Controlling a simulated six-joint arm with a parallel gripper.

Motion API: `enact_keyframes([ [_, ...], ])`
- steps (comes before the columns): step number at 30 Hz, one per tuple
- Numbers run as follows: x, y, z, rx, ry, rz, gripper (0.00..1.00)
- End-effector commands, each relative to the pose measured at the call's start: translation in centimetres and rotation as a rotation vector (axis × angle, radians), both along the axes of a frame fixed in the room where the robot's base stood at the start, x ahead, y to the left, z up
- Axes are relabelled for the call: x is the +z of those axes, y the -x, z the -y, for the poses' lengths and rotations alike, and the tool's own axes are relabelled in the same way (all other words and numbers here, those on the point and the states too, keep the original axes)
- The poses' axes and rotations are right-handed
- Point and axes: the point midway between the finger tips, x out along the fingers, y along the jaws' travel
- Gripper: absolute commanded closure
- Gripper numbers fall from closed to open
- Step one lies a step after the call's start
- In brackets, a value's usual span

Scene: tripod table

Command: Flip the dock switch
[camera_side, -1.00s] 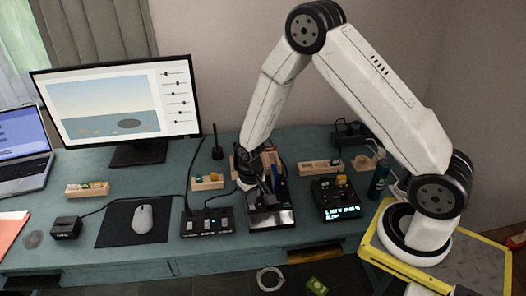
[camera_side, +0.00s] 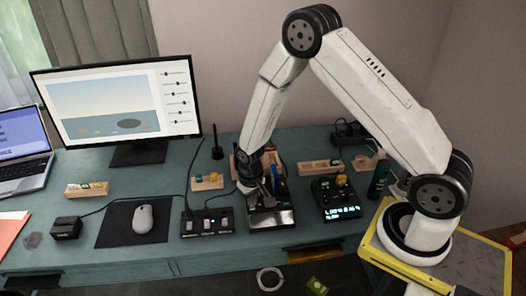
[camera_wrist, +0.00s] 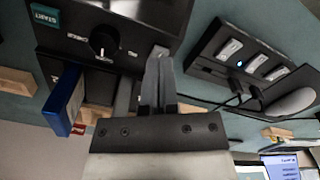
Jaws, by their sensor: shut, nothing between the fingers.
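A black switch box (camera_side: 208,222) with three pale rocker switches stands on the desk, left of my gripper in the side view. In the wrist view the switch box (camera_wrist: 240,60) is at the upper right, with a small blue light beside its switches. Its labels are too small to read, so I cannot tell which switch is the dock one. My gripper (camera_wrist: 160,55) is shut and empty. It is over or beside the black device with a knob and START label (camera_wrist: 100,12), right of the switch box and apart from it. In the side view my gripper (camera_side: 268,190) is partly hard to make out.
Cables run behind the switch box. A mouse (camera_side: 143,219) on a dark pad lies left of it, and a black display device (camera_side: 336,199) stands at right. A blue upright object (camera_wrist: 63,100) is close beside my gripper. Wooden holders (camera_side: 207,181) stand behind.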

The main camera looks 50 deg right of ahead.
Motion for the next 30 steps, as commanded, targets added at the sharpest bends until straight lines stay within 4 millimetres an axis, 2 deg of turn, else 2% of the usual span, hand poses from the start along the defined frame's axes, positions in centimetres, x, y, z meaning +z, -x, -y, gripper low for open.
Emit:
enact_keyframes([
  [30,-1.1,0.0,0.0,0.0,0.0,0.0,1.0],
])
